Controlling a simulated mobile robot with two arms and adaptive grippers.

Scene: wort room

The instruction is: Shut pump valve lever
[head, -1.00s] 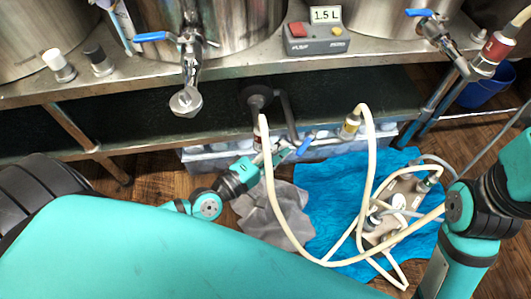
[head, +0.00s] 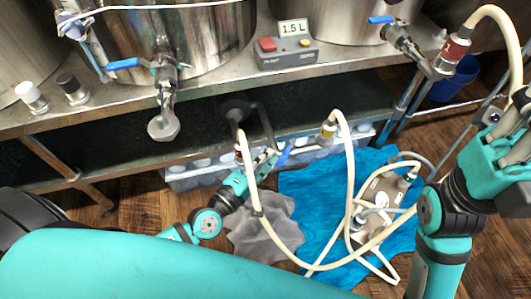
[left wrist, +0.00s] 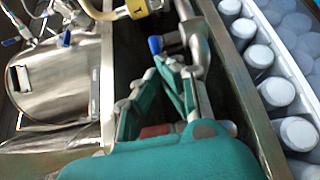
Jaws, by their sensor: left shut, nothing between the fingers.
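The pump valve lever (head: 284,158) is a small blue handle on the pipework under the steel shelf, left of the blue cloth. In the left wrist view its blue end (left wrist: 155,45) shows just beyond my fingers. My left gripper (head: 268,158) is shut and empty, its tips close beside the lever; I cannot tell whether they touch. In the left wrist view the gripper (left wrist: 172,68) has its teal fingers together at the tips, with metal pipe behind. My right gripper (head: 516,115) is partly cut off at the right edge; its fingers are unclear.
A pale hose (head: 262,215) loops in front of my left gripper. The pump unit (head: 365,230) stands on a blue cloth (head: 300,195), with a grey rag (head: 262,238) beside it. The steel shelf (head: 225,95) overhangs. A crate of bottles (head: 190,178) stands behind.

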